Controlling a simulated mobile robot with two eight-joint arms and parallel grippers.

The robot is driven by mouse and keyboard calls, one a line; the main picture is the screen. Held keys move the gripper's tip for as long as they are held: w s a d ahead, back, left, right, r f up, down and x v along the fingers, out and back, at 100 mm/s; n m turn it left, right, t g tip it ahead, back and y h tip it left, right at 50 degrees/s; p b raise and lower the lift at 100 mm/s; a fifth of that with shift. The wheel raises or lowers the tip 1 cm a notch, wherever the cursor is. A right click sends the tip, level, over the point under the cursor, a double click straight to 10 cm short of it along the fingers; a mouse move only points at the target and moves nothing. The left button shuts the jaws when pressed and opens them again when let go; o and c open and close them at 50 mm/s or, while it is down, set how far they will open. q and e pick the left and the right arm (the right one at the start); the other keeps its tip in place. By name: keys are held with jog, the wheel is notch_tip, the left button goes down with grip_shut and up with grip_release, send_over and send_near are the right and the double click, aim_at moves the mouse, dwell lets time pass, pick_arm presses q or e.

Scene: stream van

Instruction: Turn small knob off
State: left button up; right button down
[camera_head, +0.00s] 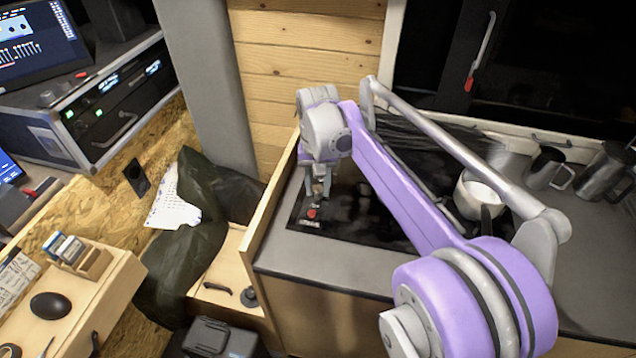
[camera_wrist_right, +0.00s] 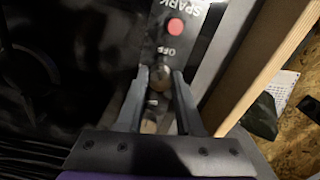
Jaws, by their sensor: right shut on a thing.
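My right gripper (camera_head: 318,192) reaches down over the black hob panel (camera_head: 350,232). In the right wrist view its fingertips (camera_wrist_right: 160,80) stand on either side of a small brass-coloured knob (camera_wrist_right: 160,77) just below the "OFF" label, and they are shut on it. A red button (camera_wrist_right: 176,26) marked "SPARK" sits beyond the knob; it also shows in the head view (camera_head: 311,213). Another light round part (camera_wrist_right: 150,126) lies between the fingers nearer the wrist. The knob's exact angle is too dark to tell. My left gripper is out of view.
A wooden edge board (camera_head: 262,208) runs close beside the hob. A white pot (camera_head: 478,195) and metal jugs (camera_head: 547,167) stand at the right. A dark green bag or cloth (camera_head: 200,240) lies left of the counter. My purple right arm crosses above the hob.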

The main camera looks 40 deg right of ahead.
aim_at(318, 188)
jog(key=m, duration=0.4)
jog(key=shift+m+p, duration=0.4)
dwell(0.4)
jog(key=c, duration=0.6)
grip_release()
jog(key=shift+o, duration=0.2)
notch_tip(318, 188, up, 11)
jog(key=p, duration=0.1)
